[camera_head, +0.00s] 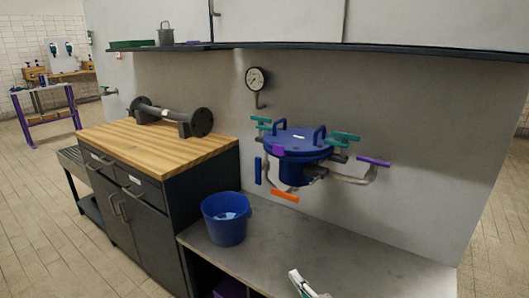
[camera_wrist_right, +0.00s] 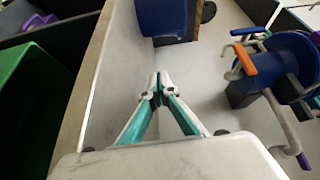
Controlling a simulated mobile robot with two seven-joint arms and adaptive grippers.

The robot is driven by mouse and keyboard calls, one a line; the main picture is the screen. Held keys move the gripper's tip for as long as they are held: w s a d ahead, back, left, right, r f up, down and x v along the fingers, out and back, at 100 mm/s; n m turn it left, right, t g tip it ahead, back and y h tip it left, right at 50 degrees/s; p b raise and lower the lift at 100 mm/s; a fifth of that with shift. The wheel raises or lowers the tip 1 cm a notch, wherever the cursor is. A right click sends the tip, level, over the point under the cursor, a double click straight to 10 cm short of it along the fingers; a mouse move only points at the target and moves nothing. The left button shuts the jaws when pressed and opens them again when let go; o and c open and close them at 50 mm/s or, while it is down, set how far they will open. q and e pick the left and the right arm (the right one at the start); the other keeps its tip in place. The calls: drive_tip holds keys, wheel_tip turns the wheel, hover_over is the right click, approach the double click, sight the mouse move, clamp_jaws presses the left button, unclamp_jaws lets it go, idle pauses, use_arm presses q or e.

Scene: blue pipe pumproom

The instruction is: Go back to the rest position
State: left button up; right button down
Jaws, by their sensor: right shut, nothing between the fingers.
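My right gripper (camera_head: 300,278) shows at the bottom edge of the head view, in front of the grey counter (camera_head: 310,245). In the right wrist view its teal and white fingers (camera_wrist_right: 160,78) meet at the tips, shut and empty. It touches no object that I can see. Most of the right arm is out of the head view. My left gripper is not in view.
A blue bucket (camera_head: 226,218) stands on the counter. A blue vessel (camera_head: 294,158) with teal, orange and purple handles juts over it. A dark flanged pipe (camera_head: 170,117) lies on the wooden worktop (camera_head: 150,149). A green bin (camera_wrist_right: 35,100) shows in the wrist view.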

drive_tip(key=s+n+p, duration=0.1)
drive_tip(key=s, duration=0.1)
drive_tip(key=s+n+p, duration=0.1)
drive_tip(key=s+n, duration=0.1)
drive_tip(key=s, duration=0.1)
drive_tip(key=shift+s+a+f+g, duration=0.1)
drive_tip(key=shift+s+a+g, duration=0.1)
drive_tip(key=shift+s+g, duration=0.2)
use_arm(q)
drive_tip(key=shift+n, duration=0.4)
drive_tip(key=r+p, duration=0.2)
drive_tip(key=p, duration=0.2)
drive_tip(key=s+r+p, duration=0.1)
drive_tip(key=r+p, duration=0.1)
drive_tip(key=p, duration=0.2)
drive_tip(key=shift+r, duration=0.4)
use_arm(e)
drive_tip(key=s+d+n+g+h, duration=0.1)
drive_tip(key=s+d+n, duration=0.2)
drive_tip(key=s, duration=0.7)
drive_tip(key=s+d+f+n+g+h, duration=0.1)
drive_tip(key=s+d+n, duration=0.3)
drive_tip(key=s, duration=0.7)
drive_tip(key=s+d+n+g+h, duration=0.2)
drive_tip(key=s+n, duration=0.4)
drive_tip(key=s, duration=0.5)
drive_tip(key=shift+s+d+f+n+g+h, duration=0.25)
drive_tip(key=shift+d+n+g+h, duration=0.2)
drive_tip(key=shift+d, duration=0.4)
